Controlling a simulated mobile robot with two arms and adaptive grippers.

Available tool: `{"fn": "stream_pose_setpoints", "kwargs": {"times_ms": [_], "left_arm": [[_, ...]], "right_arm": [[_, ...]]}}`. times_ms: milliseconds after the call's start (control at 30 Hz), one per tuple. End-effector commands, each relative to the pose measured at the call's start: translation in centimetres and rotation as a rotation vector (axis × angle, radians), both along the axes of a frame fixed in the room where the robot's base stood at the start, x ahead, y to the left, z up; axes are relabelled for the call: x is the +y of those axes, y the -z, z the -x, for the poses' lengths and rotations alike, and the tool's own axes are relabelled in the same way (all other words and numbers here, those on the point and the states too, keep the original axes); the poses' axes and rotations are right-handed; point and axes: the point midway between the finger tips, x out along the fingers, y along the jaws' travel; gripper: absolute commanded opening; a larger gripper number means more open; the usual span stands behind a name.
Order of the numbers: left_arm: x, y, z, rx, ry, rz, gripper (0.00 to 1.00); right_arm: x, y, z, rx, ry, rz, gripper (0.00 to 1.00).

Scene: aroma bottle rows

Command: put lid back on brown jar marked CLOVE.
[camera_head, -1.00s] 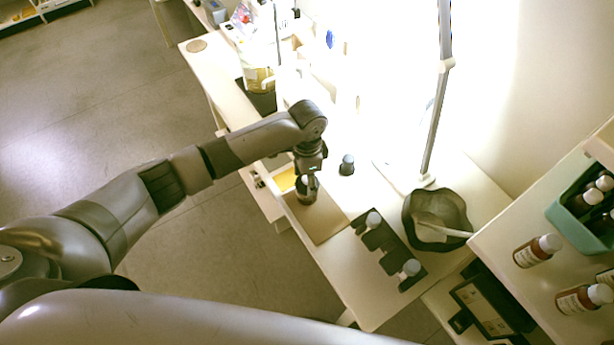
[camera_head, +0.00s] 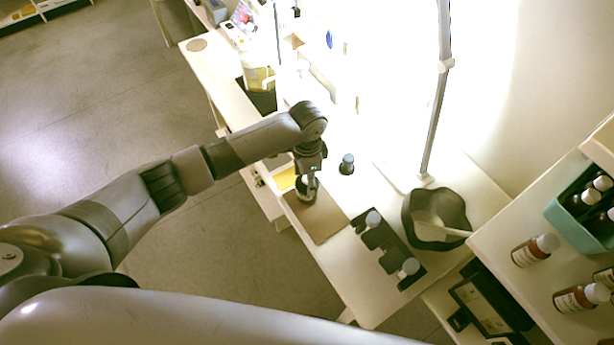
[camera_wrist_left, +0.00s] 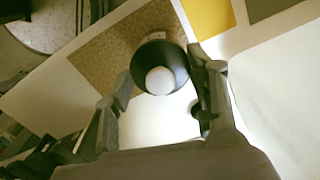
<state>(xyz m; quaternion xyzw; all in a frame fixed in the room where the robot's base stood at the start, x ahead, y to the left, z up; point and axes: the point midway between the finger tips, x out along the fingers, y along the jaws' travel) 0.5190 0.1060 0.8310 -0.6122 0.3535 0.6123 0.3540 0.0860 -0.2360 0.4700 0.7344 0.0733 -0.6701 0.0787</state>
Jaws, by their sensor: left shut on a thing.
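My left gripper (camera_head: 308,187) points down over the brown mat (camera_head: 322,219) on the white desk. In the left wrist view, its fingers (camera_wrist_left: 160,72) are shut on a dark round lid (camera_wrist_left: 145,60) with a pale round spot on top. In the head view, the jar (camera_head: 303,197) stands upright on the mat below the gripper. The word on its label is too small to read. I cannot tell whether the lid rests on the jar's mouth or is slightly above it. My right gripper is out of view.
Another dark jar (camera_head: 347,166) stands behind and right of the gripper. A dark rack (camera_head: 388,246) holds pale-topped jars. A dark bowl (camera_head: 409,215) and a lamp pole (camera_head: 436,120) stand further right. Brown bottles (camera_head: 527,253) stand on the right shelf. Free desk lies around the rack.

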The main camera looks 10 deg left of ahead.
Motion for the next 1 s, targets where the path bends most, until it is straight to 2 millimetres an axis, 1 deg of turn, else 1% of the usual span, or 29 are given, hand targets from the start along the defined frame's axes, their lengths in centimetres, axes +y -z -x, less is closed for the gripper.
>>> {"fn": "stream_pose_setpoints", "kwargs": {"times_ms": [500, 900, 933, 1000], "left_arm": [[0.0, -0.03, -0.01, 0.0, -0.001, 0.0, 0.33], [-0.01, 0.06, -0.01, 0.0, 0.0, 0.0, 0.33], [-0.01, 0.06, -0.01, 0.0, 0.0, 0.0, 0.53], [-0.01, 0.06, -0.01, 0.0, 0.0, 0.0, 0.58]], "right_arm": [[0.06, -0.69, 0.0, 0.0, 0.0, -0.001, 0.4], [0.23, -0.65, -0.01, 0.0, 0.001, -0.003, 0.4], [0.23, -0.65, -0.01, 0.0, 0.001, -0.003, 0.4], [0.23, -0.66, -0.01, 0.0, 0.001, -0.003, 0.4]]}}
